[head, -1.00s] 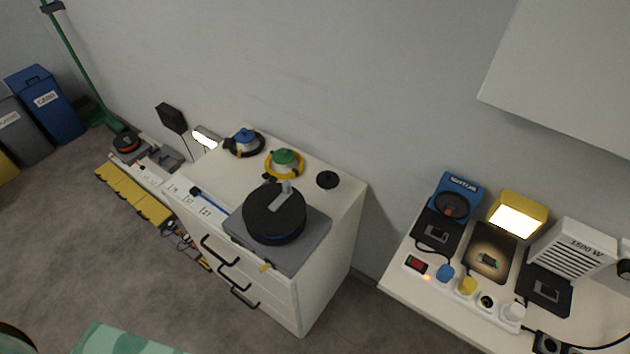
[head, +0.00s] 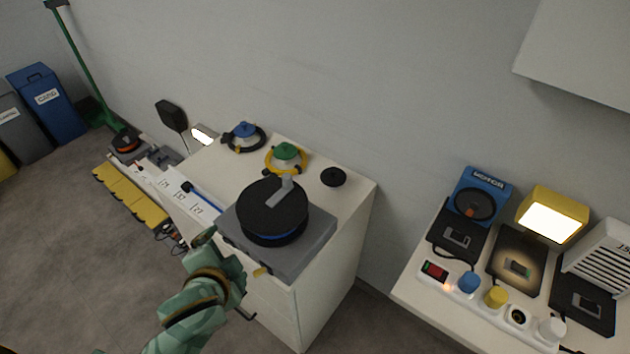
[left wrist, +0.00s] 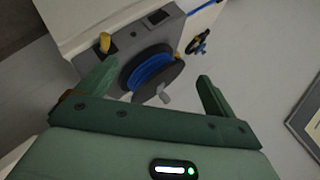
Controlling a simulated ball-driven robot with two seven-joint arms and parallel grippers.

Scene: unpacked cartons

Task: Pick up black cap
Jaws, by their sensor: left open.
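The black cap (head: 333,176) is a small round black disc with a raised knob. It lies on the white cabinet top (head: 318,205), near its right back corner, right of the yellow and green piece. My left gripper (head: 220,250) is green, open and empty. It is at the front of the cabinet, in front and to the left of the grey box, well apart from the cap. In the left wrist view its two fingers (left wrist: 155,85) are spread toward the grey box and its reel. I cannot make out the cap there. My right gripper is not in view.
A black reel (head: 272,212) on a grey box (head: 315,250) stands between my left gripper and the cap. A green-topped yellow ring (head: 286,158) and a blue-topped black ring (head: 245,136) sit behind. A second table (head: 415,290) with devices stands at right.

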